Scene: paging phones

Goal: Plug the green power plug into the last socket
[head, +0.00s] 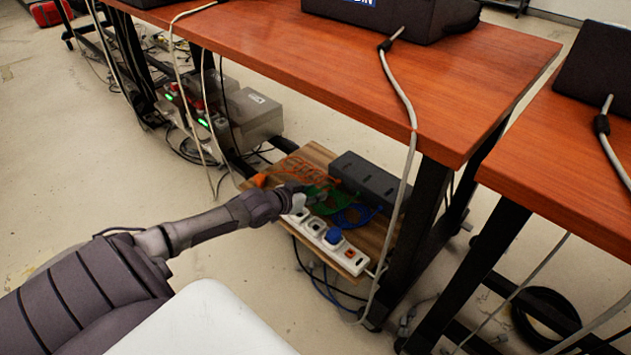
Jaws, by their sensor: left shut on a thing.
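A white power strip (344,255) lies along the near edge of a low wooden board under the table. A blue plug (333,236) sits in it, towards its right end. A green cable (322,198) lies on the board and runs up to my left gripper (294,198). My left gripper is shut at the strip's far left end. The green plug at the cable's end is mostly hidden by the gripper, and I cannot tell whether it is in the socket. My right gripper is not in view.
An orange plug (259,180) and orange cable lie at the board's left. A dark grey box (366,180) stands behind the strip. The wooden tabletop (440,100) overhangs the board, with dark legs and a hanging white cable (408,170) at the right.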

